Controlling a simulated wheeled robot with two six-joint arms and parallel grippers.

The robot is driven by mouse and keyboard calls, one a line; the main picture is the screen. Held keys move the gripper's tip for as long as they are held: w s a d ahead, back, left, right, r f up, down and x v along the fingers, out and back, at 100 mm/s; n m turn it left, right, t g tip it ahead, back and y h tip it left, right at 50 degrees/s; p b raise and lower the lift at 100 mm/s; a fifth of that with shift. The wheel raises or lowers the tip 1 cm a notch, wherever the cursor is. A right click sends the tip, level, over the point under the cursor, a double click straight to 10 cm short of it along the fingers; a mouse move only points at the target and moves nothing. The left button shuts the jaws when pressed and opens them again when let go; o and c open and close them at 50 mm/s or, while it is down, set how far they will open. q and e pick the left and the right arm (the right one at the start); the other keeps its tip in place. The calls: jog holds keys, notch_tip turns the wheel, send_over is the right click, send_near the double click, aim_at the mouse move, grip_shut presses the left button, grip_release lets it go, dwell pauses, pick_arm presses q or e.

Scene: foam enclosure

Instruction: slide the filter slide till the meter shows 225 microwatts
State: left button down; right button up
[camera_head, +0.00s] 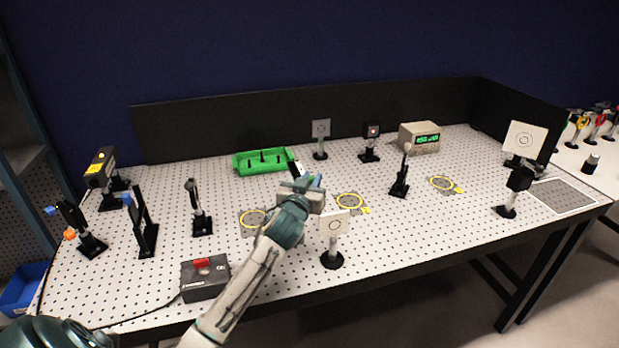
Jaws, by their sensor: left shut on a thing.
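The meter (420,138) is a beige box at the back right with a lit green display; its digits are too small to read surely. My left gripper (304,183) is over the middle of the perforated table, its arm reaching in from the bottom left. It is shut on what seems to be the filter slide, mostly hidden by the gripper. A dark upright piece with a white patch (296,168) shows just behind the fingers, and a bit of blue shows beside them. My right gripper is not in view.
A green tray (240,167) lies behind the gripper. A white target card (334,225) on a post stands close to the arm's right. A dark box with a red switch (204,277) is left of the arm. Several posts and yellow rings surround the gripper.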

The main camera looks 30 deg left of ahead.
pick_arm(q)
jog(key=c, duration=1.3)
grip_release()
jog(key=shift+c, duration=0.2)
jog(key=shift+r, duration=0.2)
jog(key=r, duration=0.1)
jog(key=r+b, duration=0.1)
jog(key=r, duration=0.1)
jog(key=shift+s+d+b, duration=0.25)
jog(key=shift+s+b, duration=0.1)
jog(key=shift+b, duration=0.05)
jog(key=s+d+b, duration=0.1)
jog(key=s+d, duration=0.3)
jog(key=s, duration=0.2)
jog(key=s+d+r+b, duration=0.1)
jog(key=s+d+b, duration=0.1)
jog(key=s, duration=0.5)
jog(key=shift+d+r, duration=0.3)
jog(key=shift+d, duration=0.55)
